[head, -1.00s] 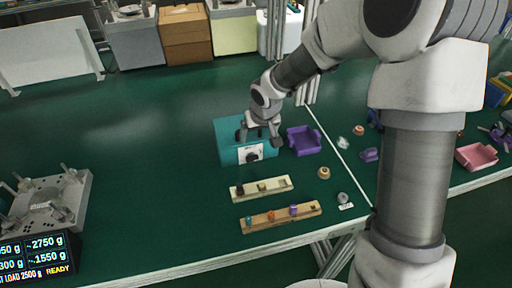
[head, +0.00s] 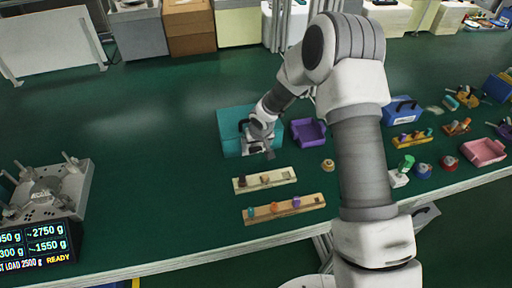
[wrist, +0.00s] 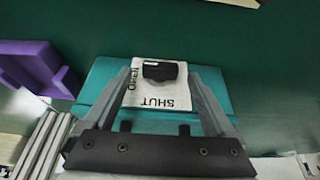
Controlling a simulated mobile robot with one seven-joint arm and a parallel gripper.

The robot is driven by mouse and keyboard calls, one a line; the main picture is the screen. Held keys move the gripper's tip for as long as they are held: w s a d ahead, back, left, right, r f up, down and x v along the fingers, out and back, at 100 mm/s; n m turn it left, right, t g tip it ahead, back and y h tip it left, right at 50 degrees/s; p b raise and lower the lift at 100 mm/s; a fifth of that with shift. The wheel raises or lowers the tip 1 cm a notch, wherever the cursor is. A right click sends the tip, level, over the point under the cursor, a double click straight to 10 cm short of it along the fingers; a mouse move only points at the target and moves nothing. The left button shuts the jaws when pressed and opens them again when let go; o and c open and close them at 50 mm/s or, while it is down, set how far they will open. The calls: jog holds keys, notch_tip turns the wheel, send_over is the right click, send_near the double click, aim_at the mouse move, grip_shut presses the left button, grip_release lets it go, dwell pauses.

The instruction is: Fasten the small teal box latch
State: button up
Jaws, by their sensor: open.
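The teal box (head: 233,128) stands on the green bench in the head view, and its teal face (wrist: 100,85) fills the middle of the wrist view. A white plate (wrist: 150,92) on it reads OPEN along the left and SHUT along the bottom. The black latch handle (wrist: 160,71) lies roughly left to right on this plate, beside the word OPEN. My gripper (wrist: 160,76) is open, with one finger on each side of the handle. I cannot tell whether either finger touches it. In the head view my gripper (head: 260,142) hides most of the plate.
A purple tray (head: 308,133) sits close to the right of the box. Two wooden strips (head: 265,180) with small pieces lie in front. A blue box (head: 402,112) and a pink tray (head: 486,151) are further right. Bench left of the box is clear.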

jog(key=shift+w+f, duration=0.15)
jog(key=shift+f, duration=0.25)
jog(key=c, duration=1.4)
jog(key=shift+a, duration=0.1)
